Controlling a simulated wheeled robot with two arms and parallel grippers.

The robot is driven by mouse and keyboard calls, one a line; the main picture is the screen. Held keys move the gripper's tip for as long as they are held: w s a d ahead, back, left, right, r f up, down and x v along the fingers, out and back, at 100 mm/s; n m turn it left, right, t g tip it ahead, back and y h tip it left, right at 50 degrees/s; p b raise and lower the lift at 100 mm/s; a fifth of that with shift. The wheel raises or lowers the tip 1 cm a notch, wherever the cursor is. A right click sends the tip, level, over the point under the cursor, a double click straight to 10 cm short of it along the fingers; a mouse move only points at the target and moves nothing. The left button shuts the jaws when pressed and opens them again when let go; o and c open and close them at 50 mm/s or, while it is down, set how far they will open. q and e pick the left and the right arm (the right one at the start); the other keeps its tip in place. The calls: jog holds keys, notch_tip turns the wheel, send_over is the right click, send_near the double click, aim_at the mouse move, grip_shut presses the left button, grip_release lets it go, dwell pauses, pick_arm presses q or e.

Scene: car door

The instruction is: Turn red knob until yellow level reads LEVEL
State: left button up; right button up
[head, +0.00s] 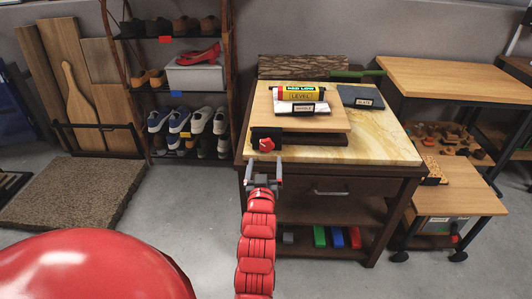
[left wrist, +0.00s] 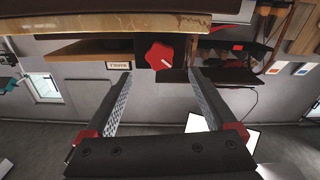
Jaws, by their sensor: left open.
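The red knob (head: 266,144) sits on a black block at the front left corner of a wooden board on the table. In the left wrist view the knob (left wrist: 161,57) is lobed with a pale mark, between and beyond the fingertips. My left gripper (head: 263,168) is open and empty, just in front of and below the knob, apart from it. Its two fingers also show in the left wrist view (left wrist: 160,75). The yellow level (head: 301,91) lies on the board's back part, with a red end and lettering that seems to read LEVEL. My right gripper is not in view.
The board (head: 337,121) rests on a pale-topped table (head: 388,150). A dark slate (head: 360,97) and a labelled marble piece (head: 302,108) lie nearby. A shoe rack (head: 185,80) stands left, a wooden bench (head: 460,80) right. Floor before the table is clear.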

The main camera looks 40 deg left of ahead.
aim_at(266, 147)
pick_arm(q)
jog(key=x, duration=0.7)
